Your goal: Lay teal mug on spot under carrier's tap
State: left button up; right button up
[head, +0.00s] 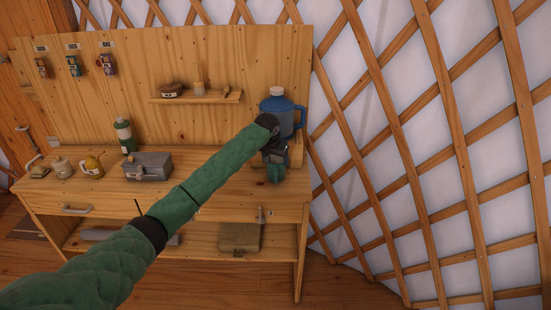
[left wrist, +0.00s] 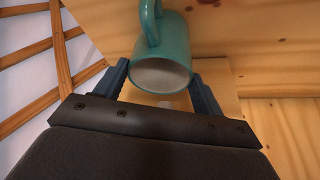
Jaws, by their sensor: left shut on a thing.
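The teal mug (head: 276,174) is between the fingers of my left gripper (head: 275,157) at the right end of the workbench. In the left wrist view, the mug (left wrist: 162,65) has its open mouth towards the camera and its handle at the top. The fingers of my left gripper (left wrist: 162,88) are shut on its sides. The blue carrier (head: 284,108) stands just behind my gripper, on the bench's right end. Its tap and the spot under it are hidden by my arm and gripper. I cannot tell whether the mug touches the wood. My right gripper is not in view.
The workbench (head: 215,190) holds a grey metal box (head: 148,166), a green bottle (head: 125,137), a yellow pot (head: 91,166) and a pale pot (head: 62,167) further left. A small shelf (head: 195,97) is on the back panel. The lattice wall (head: 420,150) rises close on the right.

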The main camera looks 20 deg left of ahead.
pick_arm(q)
jog(key=o, duration=1.5)
